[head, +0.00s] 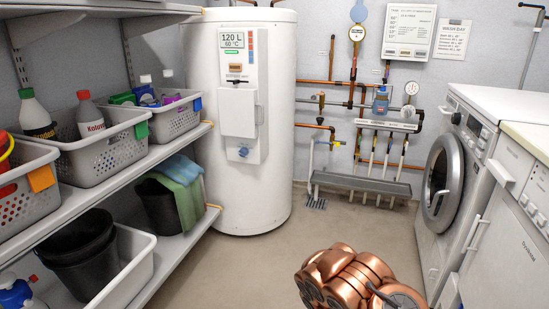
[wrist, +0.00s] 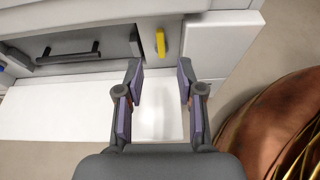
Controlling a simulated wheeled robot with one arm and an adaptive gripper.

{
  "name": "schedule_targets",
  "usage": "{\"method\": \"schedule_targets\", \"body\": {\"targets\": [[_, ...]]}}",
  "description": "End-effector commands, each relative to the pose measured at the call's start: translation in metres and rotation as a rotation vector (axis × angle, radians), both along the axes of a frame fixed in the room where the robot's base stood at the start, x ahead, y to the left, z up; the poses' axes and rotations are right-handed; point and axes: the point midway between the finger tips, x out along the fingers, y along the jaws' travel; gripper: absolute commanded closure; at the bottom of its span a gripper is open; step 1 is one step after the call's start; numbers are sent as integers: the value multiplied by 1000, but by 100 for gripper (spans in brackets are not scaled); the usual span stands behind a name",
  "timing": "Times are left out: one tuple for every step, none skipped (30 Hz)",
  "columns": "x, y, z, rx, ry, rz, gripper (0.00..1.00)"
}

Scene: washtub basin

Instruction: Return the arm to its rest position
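My gripper (wrist: 160,82) shows in the wrist view. Its two dark fingers with purple pads stand well apart, with nothing between them. Past the fingertips are a pale cabinet-like front with a dark bar handle (wrist: 68,54) and a small yellow piece (wrist: 160,43). A flat white surface (wrist: 50,115) shows beneath and beside the fingers. I cannot tell how far the fingertips are from these surfaces. The gripper does not show in the head view.
In the head view, shelves with grey baskets (head: 105,155) line the left. A white boiler (head: 265,190) and copper pipes stand at the back. A washing machine (head: 430,245) and a white appliance (head: 515,235) stand right.

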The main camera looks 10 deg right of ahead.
Motion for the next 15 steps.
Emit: {"method": "schedule_targets", "body": {"targets": [[3,-1,15,-15,-16,-8,62],[5,-2,24,-25,-26,-16,62],[8,-3,38,-41,-44,-28,62],[11,-4,50,-56,-60,-37,62],[15,-5,63,-71,-78,-47,62],[18,-6,80,-91,-100,-62,62],[20,-6,93,-107,-116,-74,62],[22,-6,106,-121,-134,-87,62],[25,-6,123,-141,-158,-105,62],[27,-5,135,-154,-173,-117,62],[28,-5,146,-166,-191,-131,62],[30,-4,162,-180,-215,-147,62],[32,-3,174,-192,-233,-161,62],[33,-1,185,-200,-250,-176,62],[34,1,199,-212,-271,-193,62]]}}
